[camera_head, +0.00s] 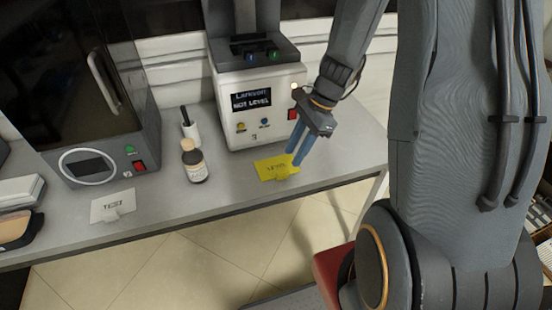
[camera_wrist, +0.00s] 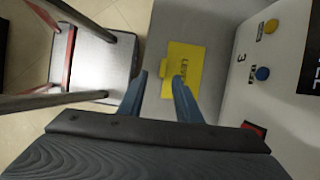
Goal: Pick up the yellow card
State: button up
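The yellow card (camera_head: 277,168) lies on the grey bench (camera_head: 345,150) in front of the white machine. Dark printing shows on it, and a small tab sticks out at its front edge. In the wrist view the yellow card (camera_wrist: 184,66) lies beyond and partly between my fingertips. My gripper (camera_head: 296,160) is open, with two blue fingers pointing down just at the card's right side. In the wrist view my gripper (camera_wrist: 160,76) shows a clear gap between the fingers and nothing held. I cannot tell whether a fingertip touches the card.
The white machine (camera_head: 258,105) stands right behind the card. A white TEST card (camera_head: 113,206) lies further left, before a dark oven-like device (camera_head: 85,90).

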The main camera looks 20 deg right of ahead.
aim_at(284, 171)
jog(key=shift+x, duration=1.45)
jog(key=shift+w+p+x, duration=0.15)
jog(key=shift+p+x, duration=0.3)
jog(key=shift+x, duration=0.75)
jog(key=shift+w+p+x, duration=0.15)
jog(key=shift+p+x, duration=0.25)
jog(key=shift+x, duration=0.8)
grip_shut()
